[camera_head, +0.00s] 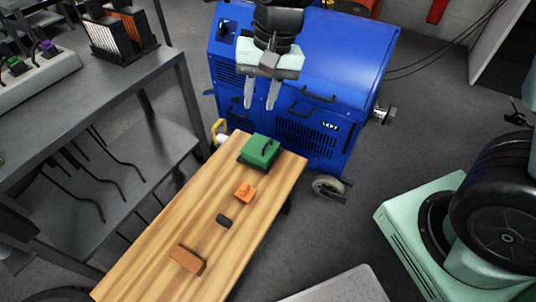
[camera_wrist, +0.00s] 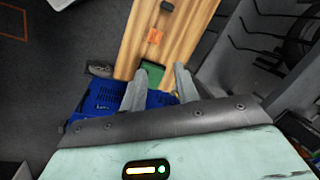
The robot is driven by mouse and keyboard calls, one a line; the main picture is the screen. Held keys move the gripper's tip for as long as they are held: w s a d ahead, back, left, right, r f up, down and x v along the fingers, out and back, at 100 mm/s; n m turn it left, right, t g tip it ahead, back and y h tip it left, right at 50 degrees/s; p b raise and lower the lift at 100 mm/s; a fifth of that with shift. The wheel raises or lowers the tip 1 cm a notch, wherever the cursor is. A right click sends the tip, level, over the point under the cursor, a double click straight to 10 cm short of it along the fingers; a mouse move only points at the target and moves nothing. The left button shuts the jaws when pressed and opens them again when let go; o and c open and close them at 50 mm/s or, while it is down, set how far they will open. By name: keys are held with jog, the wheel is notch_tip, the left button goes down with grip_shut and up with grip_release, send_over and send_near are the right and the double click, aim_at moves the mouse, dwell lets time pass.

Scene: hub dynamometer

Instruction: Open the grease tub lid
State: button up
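A green box with a raised handle on top, which looks like the grease tub (camera_head: 259,152), sits at the far end of the wooden bench. Its lid (camera_head: 263,146) looks shut. In the wrist view the green tub (camera_wrist: 152,72) shows between and beyond the fingers, partly hidden. My gripper (camera_head: 259,106) is open and empty, pointing down. It is raised in front of the blue machine, apart from the tub. In the wrist view its two fingers (camera_wrist: 160,70) are spread.
The wooden bench (camera_head: 160,235) also carries an orange piece (camera_head: 245,192), a small dark block (camera_head: 224,221) and a brown block (camera_head: 187,260). The blue machine (camera_head: 345,55) stands behind the bench. A grey metal table (camera_head: 90,85) stands at the left.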

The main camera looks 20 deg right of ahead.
jog(key=w+d+f+m+b, duration=0.45)
jog(key=w+f, duration=0.35)
jog(key=f, duration=0.2)
jog(key=m+t+h+b, duration=0.1)
jog(key=m+t+b, duration=0.15)
jog(key=b, duration=0.75)
send_over(268, 150)
jog(key=shift+g, duration=0.45)
notch_tip(268, 150, down, 24)
jog(key=shift+s+r, duration=0.15)
grip_shut()
